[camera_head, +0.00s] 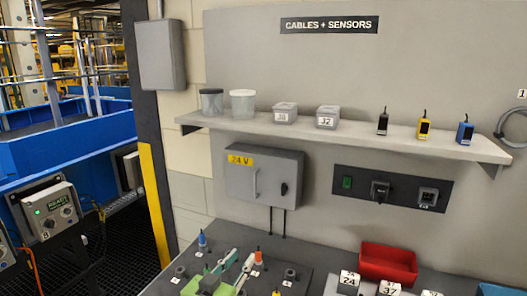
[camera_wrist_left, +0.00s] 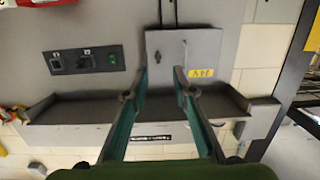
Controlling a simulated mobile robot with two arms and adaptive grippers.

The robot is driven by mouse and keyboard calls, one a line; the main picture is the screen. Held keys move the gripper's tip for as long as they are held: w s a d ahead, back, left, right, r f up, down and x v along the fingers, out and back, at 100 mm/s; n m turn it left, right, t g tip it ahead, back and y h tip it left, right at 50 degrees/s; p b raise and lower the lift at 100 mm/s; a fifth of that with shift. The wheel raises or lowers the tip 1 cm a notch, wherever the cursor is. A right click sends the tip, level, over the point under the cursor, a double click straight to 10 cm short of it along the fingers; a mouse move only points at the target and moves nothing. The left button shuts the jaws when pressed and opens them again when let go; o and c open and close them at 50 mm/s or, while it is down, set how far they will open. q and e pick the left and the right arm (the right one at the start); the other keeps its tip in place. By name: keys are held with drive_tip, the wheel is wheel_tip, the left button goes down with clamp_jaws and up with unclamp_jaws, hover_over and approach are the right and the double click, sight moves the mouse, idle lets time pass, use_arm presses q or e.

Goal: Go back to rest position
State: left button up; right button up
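My left gripper (camera_head: 242,259) shows low in the head view, green and pale, over the dark board on the bench. In the left wrist view its two teal fingers (camera_wrist_left: 160,72) stand apart with nothing between them. The wall cabinet shows beyond the fingertips in that upside-down view. My right gripper is in neither view.
A shelf (camera_head: 350,137) with jars, boxes and sensors juts from the wall. Below it are a grey cabinet (camera_head: 264,177) and a switch panel (camera_head: 391,188). A red bin (camera_head: 388,262) and numbered blocks (camera_head: 348,282) stand on the bench at right. A yellow-black post (camera_head: 155,205) stands left.

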use_arm(q)
drive_tip(key=s+a+f+n+g+y, duration=0.1)
drive_tip(key=s+a+f+g+y, duration=0.2)
drive_tip(key=s+f, duration=0.6)
drive_tip(key=s+a+f+g+y, duration=0.1)
drive_tip(key=s+a+f+g, duration=0.35)
drive_tip(key=s+f, duration=0.35)
drive_tip(key=s+a+f+n+g+y, duration=0.1)
drive_tip(key=s+a+f+g, duration=0.15)
drive_tip(key=s, duration=0.65)
drive_tip(key=s+a+f+g+y, duration=0.1)
drive_tip(key=s+a+f+g, duration=0.2)
drive_tip(key=s, duration=0.6)
wheel_tip(320, 180, down, 31)
drive_tip(key=s+a+b, duration=0.1)
drive_tip(key=s+b, duration=0.2)
drive_tip(key=b, duration=0.1)
drive_tip(key=s+a+f+g+b, duration=0.1)
drive_tip(key=s+a+f+b, duration=0.1)
drive_tip(key=s+f, duration=1.4)
drive_tip(key=shift+a+f, duration=0.65)
drive_tip(key=shift+f, duration=0.25)
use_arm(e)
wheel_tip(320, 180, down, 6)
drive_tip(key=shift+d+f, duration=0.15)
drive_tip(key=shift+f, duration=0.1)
use_arm(q)
drive_tip(key=shift+s, duration=0.1)
